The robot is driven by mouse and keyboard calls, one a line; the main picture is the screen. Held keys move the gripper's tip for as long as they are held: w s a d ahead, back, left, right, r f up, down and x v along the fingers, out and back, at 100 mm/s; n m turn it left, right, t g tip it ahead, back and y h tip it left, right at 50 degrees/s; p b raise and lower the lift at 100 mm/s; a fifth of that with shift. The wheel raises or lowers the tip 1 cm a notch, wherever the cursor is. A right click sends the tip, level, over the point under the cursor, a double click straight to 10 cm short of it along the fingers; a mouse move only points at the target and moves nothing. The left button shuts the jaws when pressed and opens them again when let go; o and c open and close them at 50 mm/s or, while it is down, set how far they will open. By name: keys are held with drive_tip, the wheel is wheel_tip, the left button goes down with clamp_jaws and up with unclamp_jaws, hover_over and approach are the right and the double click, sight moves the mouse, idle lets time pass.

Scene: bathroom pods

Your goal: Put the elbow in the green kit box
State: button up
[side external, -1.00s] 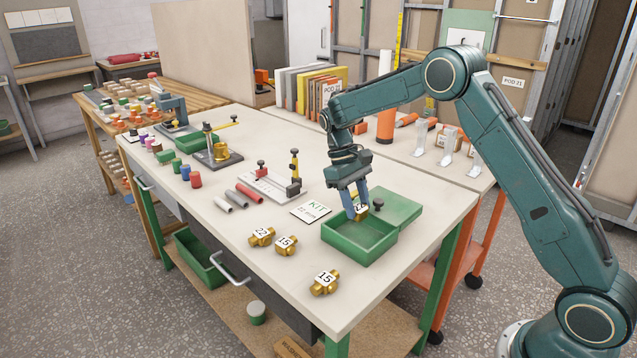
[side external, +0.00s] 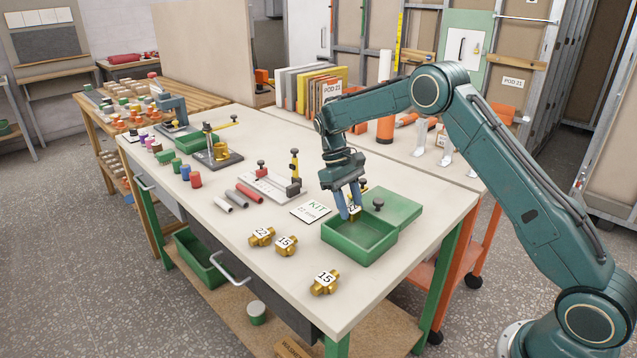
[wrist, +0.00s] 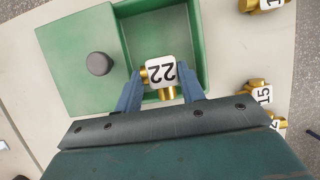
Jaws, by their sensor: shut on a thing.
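A brass elbow (wrist: 168,91) with a white tag reading 22 is between the fingers of my gripper (wrist: 160,88), which is shut on it. In the side view the elbow (side external: 354,215) is partly hidden by the fingers of my gripper (side external: 348,212). It is at the far side of the open green kit box (side external: 345,248). In the wrist view the elbow overlaps the opening of the kit box (wrist: 205,45), towards its near edge. I cannot tell exactly how high it is above the box floor. The box looks otherwise empty.
The green lid (side external: 397,208) with a dark knob (side external: 378,203) lies beside the box. Tagged brass fittings stand nearby: a 22 (side external: 262,237), a 15 (side external: 286,246) and another 15 (side external: 324,283). A KIT card (side external: 310,212) lies to the left.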

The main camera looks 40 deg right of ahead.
sight(348, 233)
drive_tip(key=shift+f, duration=2.4)
drive_tip(key=shift+f, duration=0.15)
drive_tip(key=o, duration=0.8)
drive_tip(key=shift+c, duration=0.2)
drive_tip(key=shift+v, duration=2.65)
drive_tip(key=shift+r, duration=0.25)
